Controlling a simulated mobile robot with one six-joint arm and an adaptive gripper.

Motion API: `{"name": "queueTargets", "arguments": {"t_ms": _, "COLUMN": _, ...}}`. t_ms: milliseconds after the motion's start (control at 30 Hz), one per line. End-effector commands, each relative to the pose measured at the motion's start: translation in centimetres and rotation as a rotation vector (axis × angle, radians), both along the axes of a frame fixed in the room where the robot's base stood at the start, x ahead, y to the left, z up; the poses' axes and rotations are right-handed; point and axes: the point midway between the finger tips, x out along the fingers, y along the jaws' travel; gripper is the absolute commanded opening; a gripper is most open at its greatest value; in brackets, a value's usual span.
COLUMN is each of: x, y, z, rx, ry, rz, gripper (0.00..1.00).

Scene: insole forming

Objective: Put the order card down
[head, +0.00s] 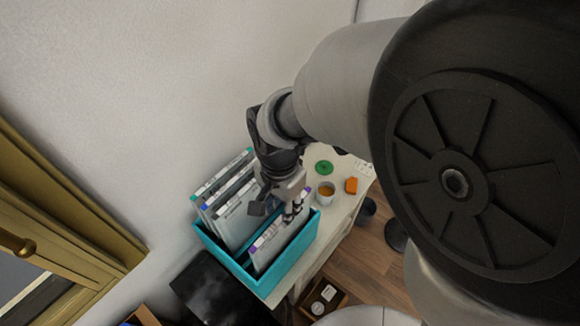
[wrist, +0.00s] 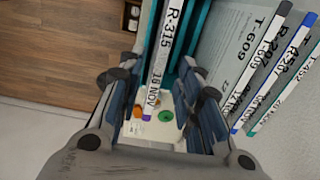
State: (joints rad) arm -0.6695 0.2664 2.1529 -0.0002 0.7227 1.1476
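An order card labelled R-315, 16 NOV (wrist: 165,58) stands in the teal box (wrist: 201,30), apart from the other cards. In the head view this card (head: 272,247) stands upright at the box's near right part. My gripper (head: 291,207) is over the box, at the card's upper edge. In the wrist view my gripper (wrist: 157,76) is open, with its two fingers on either side of the card and a gap to each side. Several other cards, T-609 (wrist: 257,45) among them, stand together in the box (head: 304,240) on the left in the head view.
The box stands on a white table (head: 340,217). A wall rises at the left. A wooden tray (head: 322,298) is below at the front.

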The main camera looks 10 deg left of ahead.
Motion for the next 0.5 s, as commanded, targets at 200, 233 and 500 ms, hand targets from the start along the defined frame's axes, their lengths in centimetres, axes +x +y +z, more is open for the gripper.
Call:
{"name": "queueTargets", "arguments": {"t_ms": 200, "x": 0.1, "y": 0.0, "z": 3.9, "rx": 0.001, "ry": -0.002, "rz": 0.000, "gripper": 0.32}}
{"name": "queueTargets", "arguments": {"t_ms": 233, "x": 0.1, "y": 0.1, "z": 4.2, "rx": 0.002, "ry": -0.002, "rz": 0.000, "gripper": 0.32}}
{"name": "queueTargets", "arguments": {"t_ms": 500, "x": 0.5, "y": -3.0, "z": 7.6, "rx": 0.025, "ry": -0.040, "rz": 0.038, "gripper": 0.32}}
